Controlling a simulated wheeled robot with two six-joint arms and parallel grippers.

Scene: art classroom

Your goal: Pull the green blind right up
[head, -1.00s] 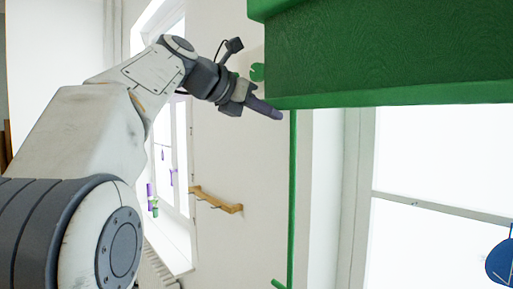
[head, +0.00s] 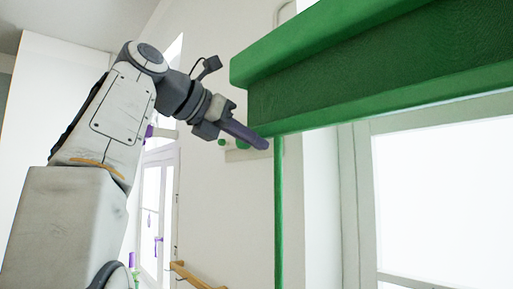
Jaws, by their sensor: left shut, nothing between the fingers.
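The green blind (head: 390,85) is gathered into a short dark band under its green head rail (head: 345,40), at the top of the window. Its lighter bottom edge (head: 400,108) lies just below the band, and the window glass beneath is bare. A thin green cord or rod (head: 278,215) hangs down from the blind's left end. My left gripper (head: 262,143) is shut and empty, with its purple-grey fingertips beside the top of the cord, at the blind's lower left corner. I cannot tell whether they touch it. My right gripper is not in view.
The window frame (head: 362,200) stands right of the cord. A wooden wall rail (head: 195,277) is low on the white wall. Another window (head: 155,205) is farther back at left, partly behind my arm. The space below my left gripper is clear.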

